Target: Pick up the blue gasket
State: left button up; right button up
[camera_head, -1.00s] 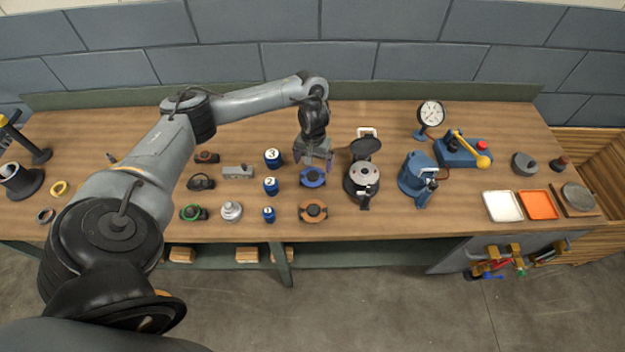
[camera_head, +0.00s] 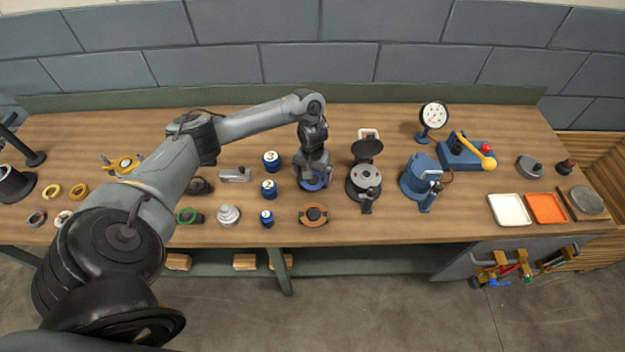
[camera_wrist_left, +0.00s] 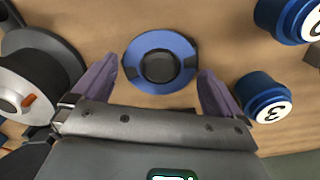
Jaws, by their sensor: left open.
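The blue gasket (camera_wrist_left: 160,42) is a flat blue ring around a dark round centre, with dark patches at its left and right sides. It lies on the wooden bench. In the head view the blue gasket (camera_head: 312,184) is partly hidden under my left gripper (camera_head: 314,176). In the left wrist view my left gripper (camera_wrist_left: 158,85) is open and empty, its purple fingers apart on either side of the ring's near part. I cannot tell the exact height of the fingertips above the bench. My right gripper is not in view.
Blue numbered canisters (camera_head: 269,188) stand just left of the gripper. A round black-and-silver device with a raised lid (camera_head: 365,178) stands close on the right. An orange ring part (camera_head: 313,215) lies in front. A blue pot-like device (camera_head: 420,178) stands farther right.

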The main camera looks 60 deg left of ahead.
pick_arm(q)
jog(key=shift+f, duration=0.1)
dwell(0.3)
jog(key=c, duration=0.8)
